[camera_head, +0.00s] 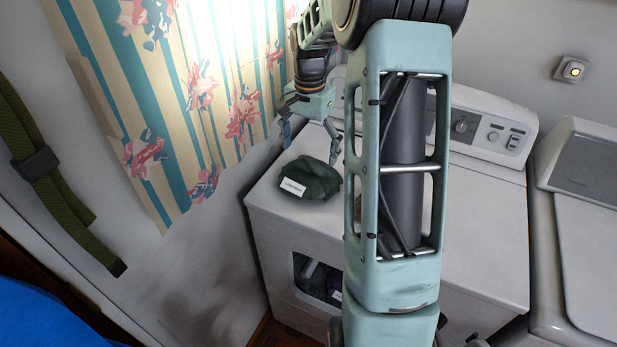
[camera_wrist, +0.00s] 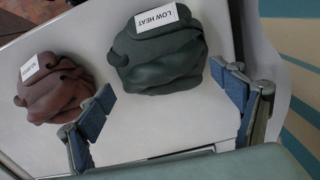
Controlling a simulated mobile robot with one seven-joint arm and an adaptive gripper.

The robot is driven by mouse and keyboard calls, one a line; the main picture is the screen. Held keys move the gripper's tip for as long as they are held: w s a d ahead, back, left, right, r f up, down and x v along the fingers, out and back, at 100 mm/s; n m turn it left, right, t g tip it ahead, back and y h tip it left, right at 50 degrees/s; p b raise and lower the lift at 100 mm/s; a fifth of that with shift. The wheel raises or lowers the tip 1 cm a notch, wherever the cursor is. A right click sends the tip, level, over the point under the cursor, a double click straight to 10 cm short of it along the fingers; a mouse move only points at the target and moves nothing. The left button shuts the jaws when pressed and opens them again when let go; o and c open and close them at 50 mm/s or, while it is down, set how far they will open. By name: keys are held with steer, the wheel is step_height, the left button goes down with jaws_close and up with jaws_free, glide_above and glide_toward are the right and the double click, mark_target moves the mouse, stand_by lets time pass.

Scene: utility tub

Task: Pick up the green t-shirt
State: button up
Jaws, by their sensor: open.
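The green t-shirt (camera_head: 309,180) is a dark green bundle on top of the white dryer, near its left end. It bears a white label that reads "LOW HEAT" in the wrist view, where the bundle (camera_wrist: 160,55) lies at upper middle. My gripper (camera_head: 309,141) is open above and just behind the green bundle in the head view. In the wrist view its two blue-padded fingertips (camera_wrist: 168,88) are spread wide, with the near edge of the bundle between and beyond them. Nothing is held.
A reddish-brown cloth bundle (camera_wrist: 55,88) with a white label lies beside the green one, near the left finger. The dryer (camera_head: 480,215) has a control panel at its back. A striped floral curtain (camera_head: 190,90) hangs close on the left. Another machine (camera_head: 585,220) stands at right.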

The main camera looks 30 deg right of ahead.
mark_target(310, 161)
step_height(310, 161, down, 4)
steer(key=shift+f+p, duration=0.2)
steer(key=shift+p, duration=0.1)
steer(key=shift+d, duration=0.1)
steer(key=shift+c, duration=0.4)
steer(key=c, duration=2.1)
